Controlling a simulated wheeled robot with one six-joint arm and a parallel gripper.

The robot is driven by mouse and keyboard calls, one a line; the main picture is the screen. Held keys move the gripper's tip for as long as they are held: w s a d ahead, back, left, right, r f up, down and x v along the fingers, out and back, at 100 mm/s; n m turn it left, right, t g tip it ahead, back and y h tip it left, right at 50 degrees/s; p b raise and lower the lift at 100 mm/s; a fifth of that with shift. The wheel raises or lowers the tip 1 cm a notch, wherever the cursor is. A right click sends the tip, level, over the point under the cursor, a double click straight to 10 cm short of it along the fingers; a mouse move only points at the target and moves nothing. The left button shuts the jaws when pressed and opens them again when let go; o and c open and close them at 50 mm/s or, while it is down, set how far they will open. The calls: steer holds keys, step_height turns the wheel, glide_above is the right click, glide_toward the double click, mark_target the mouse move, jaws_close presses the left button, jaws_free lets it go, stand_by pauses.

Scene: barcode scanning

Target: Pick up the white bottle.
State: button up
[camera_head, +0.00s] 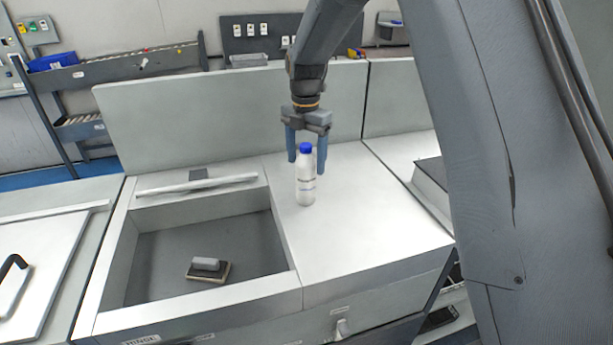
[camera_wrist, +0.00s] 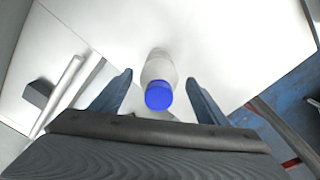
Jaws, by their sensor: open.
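The white bottle (camera_head: 306,185) with a blue cap stands upright on the white counter top, right of the sunken basin. In the wrist view the bottle (camera_wrist: 158,68) shows from above, its blue cap towards the camera. My gripper (camera_head: 307,168) is open and points down, its two blue fingers at the height of the bottle's upper part. In the head view the bottle overlaps the gap between the fingers. In the wrist view the gripper (camera_wrist: 159,76) has one finger on each side of the bottle, with gaps, and no touch shows.
The sunken basin (camera_head: 150,260) holds a small block-shaped object (camera_head: 208,268). A white bar with a dark block (camera_head: 198,174) lies along its back edge. A pale upright panel (camera_head: 230,110) stands behind the counter. The counter top (camera_head: 365,225) right of the bottle is clear.

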steer(key=shift+c, duration=0.4)
steer(key=c, duration=1.4)
steer(key=shift+c, duration=0.3)
steer(key=shift+r, duration=0.15)
